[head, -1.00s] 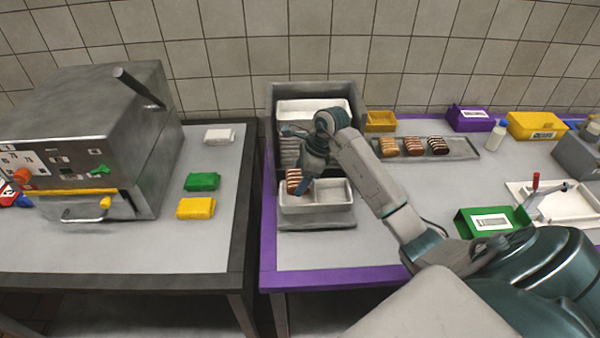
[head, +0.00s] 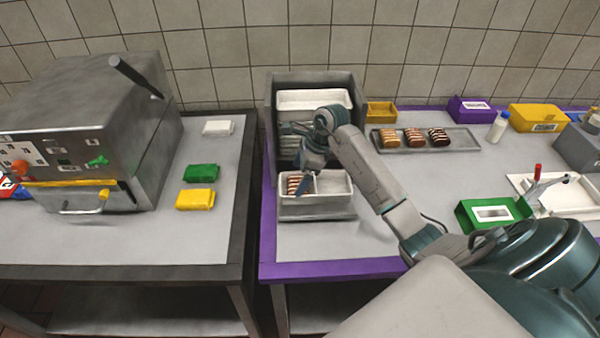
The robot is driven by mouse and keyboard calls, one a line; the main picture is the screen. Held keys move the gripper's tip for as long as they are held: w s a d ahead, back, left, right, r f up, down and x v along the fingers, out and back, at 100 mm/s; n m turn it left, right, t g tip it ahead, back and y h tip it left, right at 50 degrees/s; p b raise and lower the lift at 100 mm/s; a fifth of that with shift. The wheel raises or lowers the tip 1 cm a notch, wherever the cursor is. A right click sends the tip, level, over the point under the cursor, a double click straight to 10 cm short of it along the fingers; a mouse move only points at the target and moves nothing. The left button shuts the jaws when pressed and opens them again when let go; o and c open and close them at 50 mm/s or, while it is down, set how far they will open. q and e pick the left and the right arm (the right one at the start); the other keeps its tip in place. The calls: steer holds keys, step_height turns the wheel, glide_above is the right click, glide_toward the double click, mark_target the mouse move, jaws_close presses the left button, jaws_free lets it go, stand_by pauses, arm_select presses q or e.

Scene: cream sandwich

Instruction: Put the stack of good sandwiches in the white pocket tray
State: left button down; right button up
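The white pocket tray (head: 335,204) has two pockets and stands at the left end of the purple-edged table. The sandwich stack (head: 293,184), striped brown and cream, is in its left pocket. My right gripper (head: 304,184) reaches down over that pocket, with a blue fingertip at the right side of the stack. The other finger is hidden, so I cannot tell whether it grips the stack. The right pocket is empty. My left gripper is out of view.
Behind the tray is a grey rack (head: 353,84) with a white tray (head: 314,99) on top. A long grey tray (head: 462,139) holds three striped stacks. A green box (head: 494,214) stands to the right. A steel press (head: 85,130) occupies the left table.

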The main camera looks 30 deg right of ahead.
steer(key=shift+d+r, duration=0.15)
steer(key=b+v, duration=0.4)
steer(key=v, duration=0.6)
steer(key=shift+r, duration=0.25)
steer(key=shift+s, duration=0.1)
